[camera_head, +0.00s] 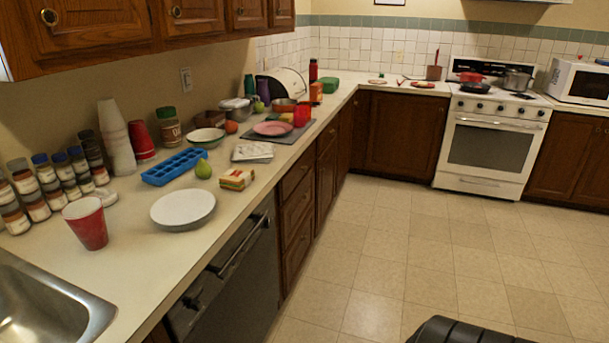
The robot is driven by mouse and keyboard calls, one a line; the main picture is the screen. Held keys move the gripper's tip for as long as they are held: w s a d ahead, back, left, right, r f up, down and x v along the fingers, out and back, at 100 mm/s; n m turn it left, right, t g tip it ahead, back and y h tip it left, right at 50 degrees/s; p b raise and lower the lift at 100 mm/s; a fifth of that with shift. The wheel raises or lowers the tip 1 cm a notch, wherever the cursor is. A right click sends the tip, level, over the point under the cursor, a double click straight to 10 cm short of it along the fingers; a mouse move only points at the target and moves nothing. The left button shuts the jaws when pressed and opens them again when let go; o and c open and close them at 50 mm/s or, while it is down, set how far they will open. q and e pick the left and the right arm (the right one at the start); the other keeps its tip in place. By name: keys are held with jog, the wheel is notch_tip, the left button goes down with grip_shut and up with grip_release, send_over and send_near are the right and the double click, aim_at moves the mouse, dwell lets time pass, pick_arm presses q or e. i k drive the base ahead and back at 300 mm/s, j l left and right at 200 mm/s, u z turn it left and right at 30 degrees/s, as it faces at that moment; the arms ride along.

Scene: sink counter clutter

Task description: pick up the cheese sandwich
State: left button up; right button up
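The cheese sandwich (237,179) appears to be the small block with pale bread and orange and yellow layers. It lies on the counter near its front edge, behind a white plate (183,208) and to the right of a green pear-like fruit (203,169). Nothing covers it. Neither of my grippers is in view.
A blue ice tray (174,166) and a folded cloth (253,151) lie near the sandwich. A red cup (86,223) stands by the sink (45,305). Jars and stacked cups line the wall. A dark rounded object (460,331) shows at the bottom. The floor (390,255) is clear.

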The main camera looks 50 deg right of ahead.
aim_at(237, 178)
jog(key=z, duration=1.2)
jog(key=i+l+u, duration=0.3)
